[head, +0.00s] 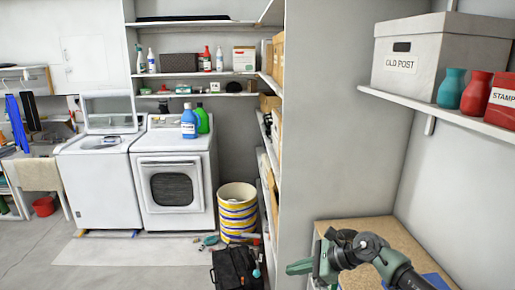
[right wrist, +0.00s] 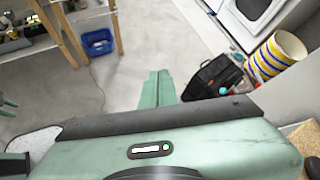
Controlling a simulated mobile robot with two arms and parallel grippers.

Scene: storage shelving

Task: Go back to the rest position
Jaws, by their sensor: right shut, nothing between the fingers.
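My right gripper (head: 292,268) is low at the right of the head view, just left of a brown board-topped surface (head: 385,238). It points left, and its green fingers are together with nothing between them. In the right wrist view the closed fingers (right wrist: 158,88) reach out over the grey floor. My left gripper does not show in the head view. A small green piece at the left edge of the right wrist view is too cut off to identify.
A grey partition (head: 318,120) stands beside the shelves. A black bag (head: 236,268) and a striped basket (head: 237,212) are on the floor. A washer (head: 174,182) stands behind. A wall shelf (head: 440,108) holds an OLD POST box (head: 435,60).

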